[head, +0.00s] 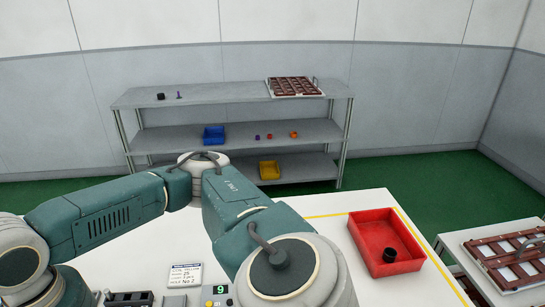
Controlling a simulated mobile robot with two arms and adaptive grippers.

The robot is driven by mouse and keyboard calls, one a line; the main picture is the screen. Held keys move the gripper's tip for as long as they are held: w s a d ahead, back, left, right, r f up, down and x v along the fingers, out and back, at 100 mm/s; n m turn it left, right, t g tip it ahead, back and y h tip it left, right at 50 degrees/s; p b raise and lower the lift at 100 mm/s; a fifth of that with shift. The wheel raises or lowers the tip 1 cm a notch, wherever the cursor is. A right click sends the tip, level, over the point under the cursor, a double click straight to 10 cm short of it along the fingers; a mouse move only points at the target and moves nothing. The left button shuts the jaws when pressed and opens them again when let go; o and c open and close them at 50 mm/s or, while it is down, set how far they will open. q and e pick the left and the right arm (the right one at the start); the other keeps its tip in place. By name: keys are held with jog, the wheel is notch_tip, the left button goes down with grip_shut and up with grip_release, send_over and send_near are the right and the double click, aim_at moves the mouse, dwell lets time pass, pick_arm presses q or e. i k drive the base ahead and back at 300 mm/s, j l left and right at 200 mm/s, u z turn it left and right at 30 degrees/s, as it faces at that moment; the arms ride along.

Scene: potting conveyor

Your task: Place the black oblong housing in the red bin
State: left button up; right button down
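The red bin (362,256) stands on the right part of the white table. A small black piece (389,255) with a round outline lies inside the bin, towards its right side; I cannot tell whether it is the oblong housing. A dark oblong item (129,299) lies at the bottom edge of the view, partly cut off, and its identity is unclear. My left arm comes in from the left and bends back towards me over the table, hiding much of the middle. Neither gripper shows.
A grey shelf rack (230,92) at the back holds a blue bin (213,136), a yellow bin (269,171) and small parts. A label card (185,275) and a green number display (220,289) are at the front. A side table (470,240) with a brown tray is at right.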

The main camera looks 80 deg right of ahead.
aim_at(376, 237)
jog(key=k+l+z, duration=0.3)
jog(key=k+l, duration=0.35)
jog(key=k+z, duration=0.1)
jog(key=z, duration=1.45)
